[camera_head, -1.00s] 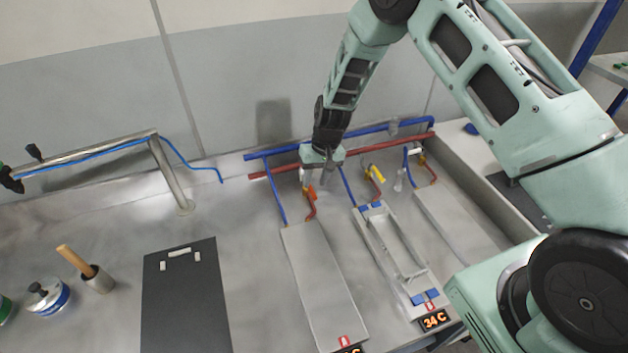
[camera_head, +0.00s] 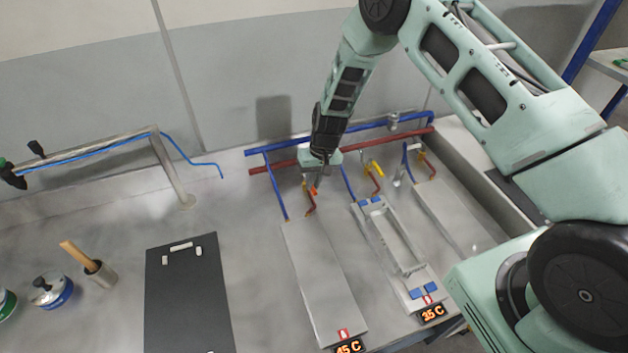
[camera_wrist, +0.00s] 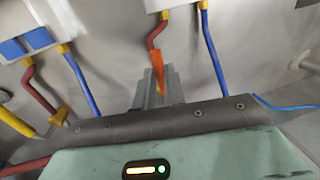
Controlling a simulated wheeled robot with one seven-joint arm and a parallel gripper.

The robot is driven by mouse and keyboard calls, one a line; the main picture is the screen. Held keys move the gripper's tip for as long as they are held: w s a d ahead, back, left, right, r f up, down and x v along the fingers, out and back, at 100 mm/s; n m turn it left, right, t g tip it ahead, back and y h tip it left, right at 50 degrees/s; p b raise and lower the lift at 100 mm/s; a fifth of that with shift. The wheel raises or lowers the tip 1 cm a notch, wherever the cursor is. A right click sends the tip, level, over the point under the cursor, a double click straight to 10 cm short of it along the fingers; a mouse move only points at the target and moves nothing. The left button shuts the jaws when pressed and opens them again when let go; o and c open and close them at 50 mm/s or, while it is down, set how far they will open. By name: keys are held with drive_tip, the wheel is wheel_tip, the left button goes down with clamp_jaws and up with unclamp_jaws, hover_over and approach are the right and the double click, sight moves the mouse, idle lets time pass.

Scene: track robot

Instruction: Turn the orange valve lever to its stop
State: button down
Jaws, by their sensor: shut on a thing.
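The orange valve lever (camera_head: 313,191) sits at the top of the left plate, on a red-brown pipe below the wall pipes. In the wrist view the lever (camera_wrist: 159,62) runs down from its pipe and passes between my fingers. My gripper (camera_head: 319,182) is at the lever, and its fingers (camera_wrist: 155,90) are shut on it. The lever's lower end is partly hidden by the fingers.
A yellow lever (camera_head: 377,169) stands to the right, above a tray (camera_head: 406,262) with blue blocks. Blue pipes (camera_head: 274,185) run close on both sides of the orange lever. A dark mat (camera_head: 188,300) lies left; the bench between is clear.

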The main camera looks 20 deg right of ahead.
drive_tip(key=shift+a+m, duration=0.15)
drive_tip(key=shift+m, duration=0.15)
drive_tip(key=a+m+b, duration=0.2)
drive_tip(key=m+b, duration=0.1)
drive_tip(key=shift+w+f+m+t, duration=0.1)
drive_tip(key=shift+w+m+t, duration=0.05)
drive_tip(key=shift+m+t, duration=0.2)
drive_tip(key=a+m+b, duration=0.1)
drive_tip(key=m, duration=0.1)
drive_tip(key=w+a+m+t, duration=0.1)
drive_tip(key=m, duration=0.2)
drive_tip(key=shift+w+a+h+b, duration=0.15)
drive_tip(key=shift+h+b, duration=0.2)
drive_tip(key=shift+h, duration=0.05)
drive_tip(key=m, duration=0.1)
drive_tip(key=w+m, duration=0.1)
drive_tip(key=a+m, duration=0.1)
drive_tip(key=m, duration=0.1)
drive_tip(key=shift+w+h, duration=0.25)
drive_tip(key=shift+h, duration=0.05)
drive_tip(key=shift+w+a+m+t+h+p, duration=0.2)
drive_tip(key=shift+w+m, duration=0.35)
drive_tip(key=shift+m, duration=0.6)
drive_tip(key=shift+w+a+m+t+h+p, duration=0.15)
drive_tip(key=shift+w+m, duration=0.4)
drive_tip(key=shift+m, duration=0.55)
drive_tip(key=c, duration=1.5)
unclamp_jaws()
drive_tip(key=shift+o, duration=0.2)
